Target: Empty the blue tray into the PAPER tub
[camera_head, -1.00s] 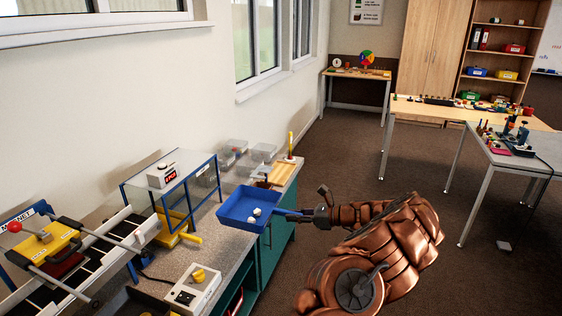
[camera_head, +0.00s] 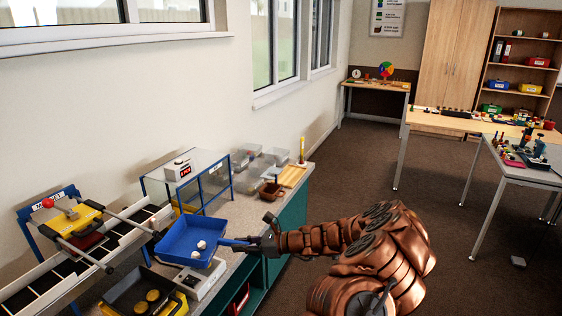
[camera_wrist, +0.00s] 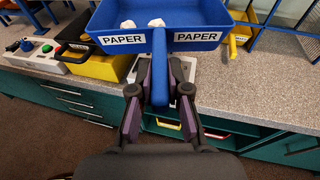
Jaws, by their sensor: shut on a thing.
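The blue tray (camera_head: 180,236) is held out over the bench at the front, with two white crumpled pieces (camera_head: 197,249) in it. In the wrist view the tray (camera_wrist: 240,38) carries two PAPER labels, and the white pieces (camera_wrist: 156,23) show at its near wall. My gripper (camera_head: 257,243) is shut on the tray's blue handle; the wrist view shows my gripper's fingers (camera_wrist: 160,82) on both sides of it. The tray looks roughly level. Several clear tubs (camera_head: 276,154) stand at the bench's far end; I can read no label, so I cannot tell which is PAPER.
A blue-framed stand (camera_head: 226,178) with a white display box (camera_head: 180,169) stands behind the tray. A conveyor with a magnet unit (camera_head: 75,221) is at left. A black and yellow bin (camera_head: 118,290) and a grey control box (camera_head: 207,280) lie near the tray. A brown bowl (camera_head: 271,190) sits before the tubs.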

